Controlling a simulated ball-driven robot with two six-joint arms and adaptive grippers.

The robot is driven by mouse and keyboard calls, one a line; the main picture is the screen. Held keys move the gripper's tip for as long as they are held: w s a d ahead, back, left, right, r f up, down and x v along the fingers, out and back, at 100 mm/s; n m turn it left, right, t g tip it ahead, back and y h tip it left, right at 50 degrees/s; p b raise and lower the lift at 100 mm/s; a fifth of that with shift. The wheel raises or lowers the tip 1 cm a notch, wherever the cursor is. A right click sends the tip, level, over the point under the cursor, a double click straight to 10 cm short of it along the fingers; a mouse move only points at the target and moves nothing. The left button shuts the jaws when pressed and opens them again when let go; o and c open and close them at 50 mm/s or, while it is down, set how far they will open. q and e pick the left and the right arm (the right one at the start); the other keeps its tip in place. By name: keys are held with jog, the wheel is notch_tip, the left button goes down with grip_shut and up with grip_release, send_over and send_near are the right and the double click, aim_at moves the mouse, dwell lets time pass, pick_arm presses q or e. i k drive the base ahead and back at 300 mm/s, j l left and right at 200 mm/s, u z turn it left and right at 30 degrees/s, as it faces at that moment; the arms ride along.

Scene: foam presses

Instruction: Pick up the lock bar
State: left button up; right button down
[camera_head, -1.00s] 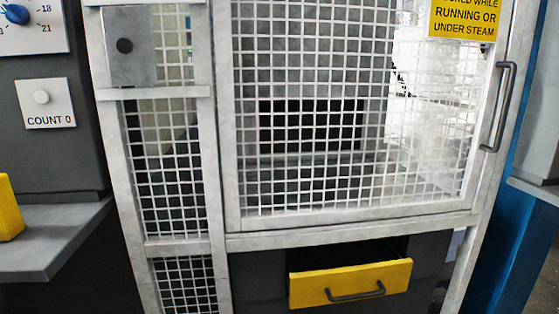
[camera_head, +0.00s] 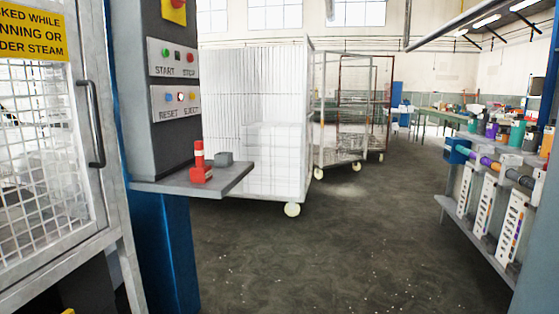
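No thing in view is clearly marked as the lock bar. A small red piece with an upright post and a white band (camera_head: 199,160) stands on the grey shelf (camera_head: 160,186) under the control panel; I cannot tell whether it is the lock bar. The mesh door (camera_head: 45,165) of the press is at the left, with a dark upright handle (camera_head: 93,123) and a yellow warning sign (camera_head: 32,32). Neither of my grippers is in view.
A control panel (camera_head: 174,104) with coloured buttons is above the shelf. A white wheeled cage (camera_head: 256,120) stands behind it. A rack (camera_head: 480,220) with labelled cards and coloured rolls is at the right. The dark floor (camera_head: 330,250) between is clear.

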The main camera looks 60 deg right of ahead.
aim_at(200, 161)
jog(key=z, duration=1.3)
jog(key=i+l+u, duration=0.1)
jog(key=u, duration=0.4)
jog(key=i+l+u, duration=0.2)
jog(key=u, duration=0.25)
jog(key=i+l+u, duration=0.1)
jog(key=l+u, duration=0.15)
jog(key=u, duration=0.25)
